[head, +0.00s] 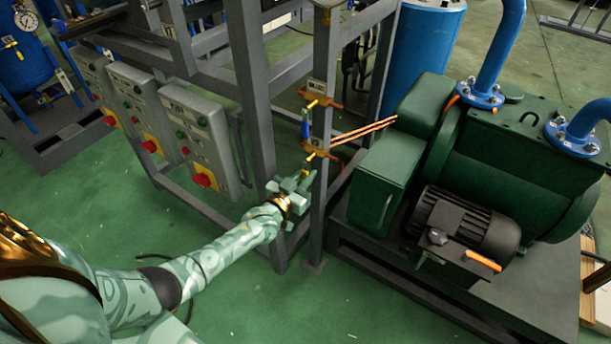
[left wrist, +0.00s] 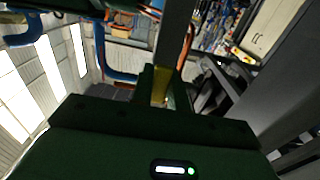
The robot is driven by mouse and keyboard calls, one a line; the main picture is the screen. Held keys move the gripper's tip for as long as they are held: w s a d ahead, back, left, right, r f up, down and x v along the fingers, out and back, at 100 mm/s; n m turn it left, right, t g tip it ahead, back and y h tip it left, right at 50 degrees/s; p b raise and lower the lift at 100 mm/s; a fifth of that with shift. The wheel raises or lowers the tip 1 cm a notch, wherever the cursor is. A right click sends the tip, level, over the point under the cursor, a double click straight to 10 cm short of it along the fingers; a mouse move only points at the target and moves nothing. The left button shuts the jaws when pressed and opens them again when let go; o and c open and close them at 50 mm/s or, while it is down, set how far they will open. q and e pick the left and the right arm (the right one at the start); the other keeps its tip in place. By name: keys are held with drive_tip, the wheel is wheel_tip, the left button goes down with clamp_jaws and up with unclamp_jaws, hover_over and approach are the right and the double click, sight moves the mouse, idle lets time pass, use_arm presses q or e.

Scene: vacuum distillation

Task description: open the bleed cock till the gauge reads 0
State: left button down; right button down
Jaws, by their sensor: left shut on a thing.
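My left gripper (head: 303,178) reaches from the lower left to the grey frame post beside the green pump. It is shut on a yellow piece (left wrist: 160,86) that shows between its fingers in the left wrist view; it looks like the lever of the bleed cock. Just above the gripper in the head view is a brass fitting (head: 313,155) on thin copper pipes, with a blue part (head: 305,128) above it. The fingers hide much of the held piece. A round white gauge (head: 27,20) stands at the far upper left; its reading is too small to tell. My right gripper is out of view.
The green pump (head: 395,170) with its dark motor (head: 465,228) stands right of the post. Grey control boxes (head: 200,138) with red knobs hang on the frame at left. Copper pipes (head: 365,131) run from post to pump.

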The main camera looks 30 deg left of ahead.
use_arm(q)
drive_tip(key=shift+s+f, duration=0.1)
drive_tip(key=shift+f, duration=0.05)
drive_tip(key=c, duration=1.4)
unclamp_jaws()
drive_tip(key=shift+o, duration=0.2)
